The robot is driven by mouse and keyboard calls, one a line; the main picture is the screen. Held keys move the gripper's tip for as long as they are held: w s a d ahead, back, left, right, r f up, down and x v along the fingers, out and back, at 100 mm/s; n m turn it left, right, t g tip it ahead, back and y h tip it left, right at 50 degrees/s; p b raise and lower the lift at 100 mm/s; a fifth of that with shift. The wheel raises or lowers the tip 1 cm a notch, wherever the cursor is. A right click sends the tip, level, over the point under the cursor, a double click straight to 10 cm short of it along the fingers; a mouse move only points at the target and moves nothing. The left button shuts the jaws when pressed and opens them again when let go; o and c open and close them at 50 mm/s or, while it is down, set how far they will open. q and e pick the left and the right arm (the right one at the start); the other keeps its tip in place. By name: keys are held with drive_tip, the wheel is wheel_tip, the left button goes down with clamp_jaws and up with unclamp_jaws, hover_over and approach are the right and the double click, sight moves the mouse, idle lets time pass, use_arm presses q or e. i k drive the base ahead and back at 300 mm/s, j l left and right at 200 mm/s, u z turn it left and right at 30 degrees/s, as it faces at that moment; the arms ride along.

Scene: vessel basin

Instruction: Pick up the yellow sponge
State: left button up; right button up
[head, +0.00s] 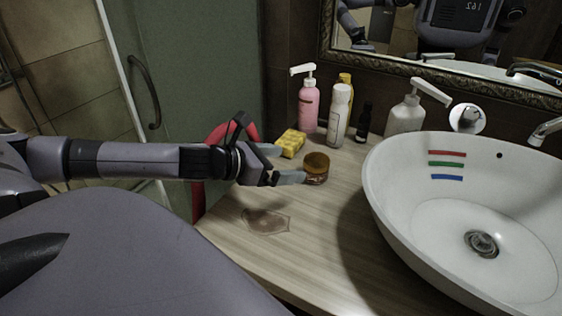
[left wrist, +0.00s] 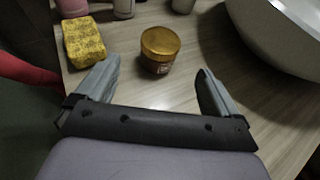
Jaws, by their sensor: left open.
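The yellow sponge (head: 292,142) lies on the wooden counter (head: 330,240), near its left edge, in front of the pink bottle. In the left wrist view the sponge (left wrist: 84,42) is at the upper left, outside and beyond the left finger. My left gripper (head: 285,165) is open and empty, reaching over the counter close to the sponge. In the left wrist view its two fingers (left wrist: 158,90) are spread wide, with an amber jar (left wrist: 160,48) ahead between them. My right gripper does not show over the counter.
The amber jar (head: 316,167) stands just right of the sponge. A pink pump bottle (head: 308,108), a white bottle (head: 340,115), a small dark bottle (head: 364,122) and a white pump bottle (head: 405,117) stand behind. A white basin (head: 400,200) fills the right. A wet patch (head: 265,221) marks the front.

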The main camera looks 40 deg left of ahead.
sight(293, 140)
drive_tip(key=k, duration=1)
